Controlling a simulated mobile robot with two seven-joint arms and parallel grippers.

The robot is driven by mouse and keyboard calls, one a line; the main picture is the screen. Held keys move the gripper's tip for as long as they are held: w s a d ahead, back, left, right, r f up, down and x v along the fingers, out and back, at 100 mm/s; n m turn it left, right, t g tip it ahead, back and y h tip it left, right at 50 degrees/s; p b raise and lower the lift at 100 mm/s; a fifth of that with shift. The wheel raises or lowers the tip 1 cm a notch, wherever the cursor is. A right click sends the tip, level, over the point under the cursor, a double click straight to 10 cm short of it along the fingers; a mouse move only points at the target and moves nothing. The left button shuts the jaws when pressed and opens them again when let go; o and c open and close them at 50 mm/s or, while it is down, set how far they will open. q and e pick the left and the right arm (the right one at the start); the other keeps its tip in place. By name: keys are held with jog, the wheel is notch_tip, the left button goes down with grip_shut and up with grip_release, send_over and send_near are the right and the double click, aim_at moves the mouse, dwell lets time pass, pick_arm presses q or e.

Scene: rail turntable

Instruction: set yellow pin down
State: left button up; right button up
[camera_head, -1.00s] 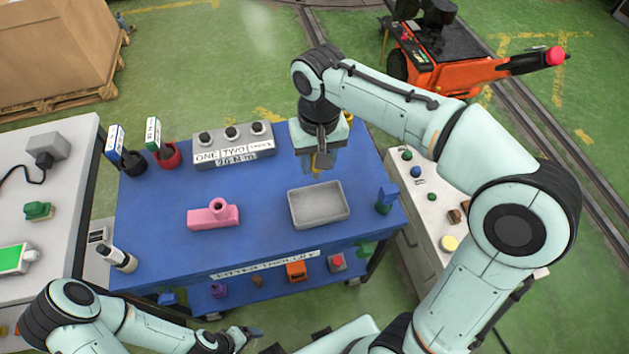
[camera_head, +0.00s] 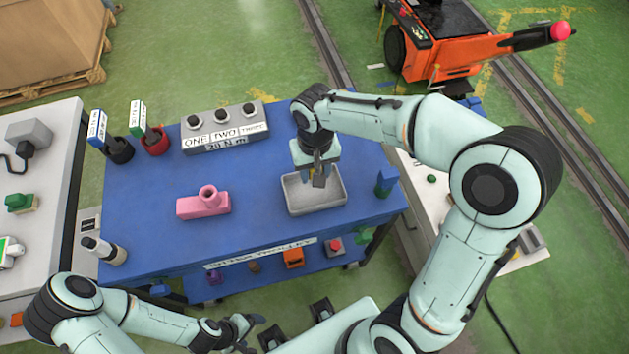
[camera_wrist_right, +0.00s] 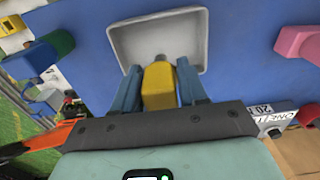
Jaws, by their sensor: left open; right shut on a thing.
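The yellow pin (camera_wrist_right: 158,86) is between the fingers of my right gripper (camera_wrist_right: 160,92) in the right wrist view, with a grey tip at its far end. The right gripper (camera_head: 318,178) is shut on it and hangs over the light grey tray (camera_head: 318,208) in the head view. The tray also shows in the right wrist view (camera_wrist_right: 195,30), behind the pin. The pin is hidden in the head view, and whether it touches the tray floor I cannot tell. My left gripper (camera_head: 255,335) is open and empty near the bottom edge, away from the trolley.
The tray stands on a blue trolley top (camera_head: 255,205). A pink block with a round socket (camera_head: 205,203) is left of it. A grey box with three sockets (camera_head: 225,125) stands behind. A green and blue piece (camera_head: 384,183) is at the right edge. The front middle is clear.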

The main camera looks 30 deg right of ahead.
pick_arm(q)
jog(key=shift+s+f, duration=0.2)
jog(key=shift+f, duration=0.1)
pick_arm(e)
jog(key=shift+f, duration=2.55)
pick_arm(q)
jog(key=shift+b, duration=0.3)
pick_arm(e)
jog(key=shift+f, duration=0.25)
pick_arm(q)
jog(key=shift+f, duration=0.15)
pick_arm(e)
jog(key=o, duration=1.2)
jog(key=shift+c, duration=0.2)
jog(key=shift+r, duration=0.15)
jog(key=shift+r, duration=0.3)
notch_tip(320, 180, up, 12)
jog(key=shift+f+p, duration=0.15)
jog(key=shift+p, duration=0.65)
pick_arm(q)
jog(key=shift+w+r, duration=0.3)
jog(key=shift+r, duration=0.25)
jog(key=shift+w+r, duration=0.3)
jog(key=shift+r, duration=0.25)
